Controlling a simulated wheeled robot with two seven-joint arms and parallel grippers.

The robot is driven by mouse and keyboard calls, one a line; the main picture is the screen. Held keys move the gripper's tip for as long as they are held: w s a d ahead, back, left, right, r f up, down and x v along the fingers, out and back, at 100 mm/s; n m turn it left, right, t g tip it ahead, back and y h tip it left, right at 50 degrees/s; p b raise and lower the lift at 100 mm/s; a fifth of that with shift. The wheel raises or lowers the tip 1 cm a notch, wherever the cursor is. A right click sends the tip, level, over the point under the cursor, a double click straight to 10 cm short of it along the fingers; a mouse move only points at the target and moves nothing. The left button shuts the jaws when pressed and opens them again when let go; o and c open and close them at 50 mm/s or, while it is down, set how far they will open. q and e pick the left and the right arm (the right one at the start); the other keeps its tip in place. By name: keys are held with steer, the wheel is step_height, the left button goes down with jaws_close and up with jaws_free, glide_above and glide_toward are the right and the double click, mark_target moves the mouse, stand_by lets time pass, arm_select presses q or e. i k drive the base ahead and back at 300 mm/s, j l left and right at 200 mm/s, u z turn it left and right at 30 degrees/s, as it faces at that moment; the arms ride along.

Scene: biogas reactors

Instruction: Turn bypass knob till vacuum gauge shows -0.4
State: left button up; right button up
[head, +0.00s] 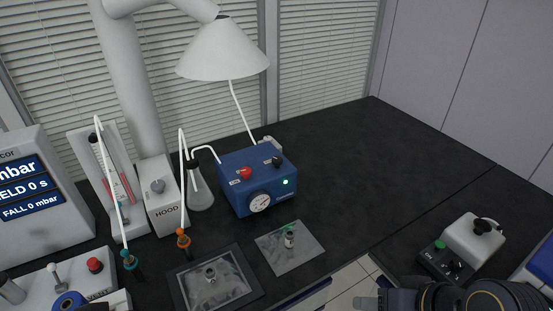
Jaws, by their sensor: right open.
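A blue pump box (232,202) stands on the dark bench. Its round white vacuum gauge (260,202) is on the front face; the needle reading is too small to tell. A red knob (245,173) and a black knob (277,160) sit on its top, with labels too small to read, so I cannot tell which is the bypass knob. A green light glows on the front. My right gripper (370,301) is open at the bottom edge, partly cut off, well in front and to the right of the pump, touching neither knob. My left gripper is not in view.
A flask (200,192) with white tubing stands left of the pump, beside the HOOD box (162,207). A white lamp-like hood (223,52) hangs above. The bench right of the pump is clear up to a white device (472,242).

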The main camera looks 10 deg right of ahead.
mark_target(276, 161)
steer(key=l+u, duration=0.15)
steer(key=u, duration=0.3)
steer(key=l+u, duration=0.2)
steer(key=u, duration=0.25)
steer(key=l+u, duration=0.2)
steer(key=u, duration=0.3)
steer(key=i, duration=0.05)
